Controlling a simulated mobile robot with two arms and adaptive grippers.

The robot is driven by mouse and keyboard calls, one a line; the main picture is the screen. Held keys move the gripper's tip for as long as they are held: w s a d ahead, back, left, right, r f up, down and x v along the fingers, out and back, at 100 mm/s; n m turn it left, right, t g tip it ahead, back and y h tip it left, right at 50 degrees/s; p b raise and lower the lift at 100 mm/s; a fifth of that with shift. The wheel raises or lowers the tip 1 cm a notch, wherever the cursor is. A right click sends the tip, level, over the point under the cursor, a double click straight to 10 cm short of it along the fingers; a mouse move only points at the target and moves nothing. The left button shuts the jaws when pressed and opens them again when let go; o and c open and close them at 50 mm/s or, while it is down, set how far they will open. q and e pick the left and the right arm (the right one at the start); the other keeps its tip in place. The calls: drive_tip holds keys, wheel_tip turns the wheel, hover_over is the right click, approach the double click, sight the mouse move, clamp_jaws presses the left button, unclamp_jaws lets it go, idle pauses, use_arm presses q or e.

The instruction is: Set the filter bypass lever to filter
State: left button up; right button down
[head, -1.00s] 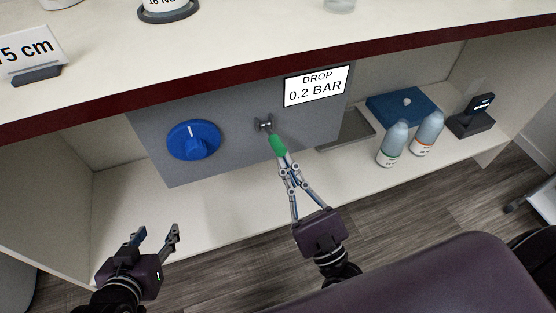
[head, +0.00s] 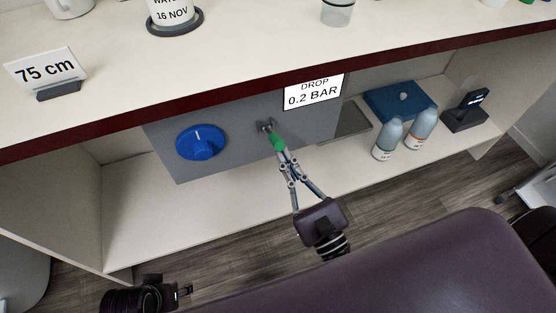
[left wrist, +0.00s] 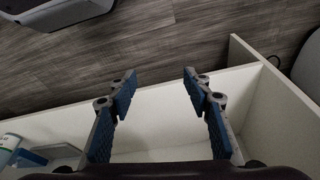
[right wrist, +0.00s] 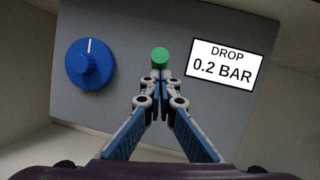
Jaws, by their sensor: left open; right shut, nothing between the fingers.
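The lever with a green tip (head: 278,143) sticks out from a small metal mount on the grey panel (head: 230,155). Its tip also shows in the right wrist view (right wrist: 160,57), straight ahead of the fingers. My right gripper (head: 284,157) is shut and empty, its fingertips at the green tip; whether they touch it I cannot tell. The lever's shaft is hidden behind its tip in the right wrist view. My left gripper (left wrist: 160,83) is open and empty, and shows only partly at the head view's bottom left.
A blue knob (head: 200,143) sits left of the lever, and a "DROP 0.2 BAR" sign (head: 313,92) to its upper right. The countertop edge (head: 220,92) overhangs the panel. Two bottles (head: 387,139) (head: 421,130) stand on the shelf at right.

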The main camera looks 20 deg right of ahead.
drive_tip(key=r+p, duration=0.2)
drive_tip(key=p, duration=0.1)
drive_tip(key=shift+w+g, duration=0.15)
drive_tip(key=shift+g, duration=0.15)
use_arm(q)
drive_tip(key=s+f+g, duration=0.1)
drive_tip(key=s+f, duration=0.2)
drive_tip(key=f, duration=1.1)
drive_tip(key=shift+s+a+p, duration=0.15)
drive_tip(key=shift+s+p, duration=0.25)
use_arm(e)
drive_tip(key=shift+r, duration=0.1)
use_arm(q)
drive_tip(key=shift+f, duration=0.1)
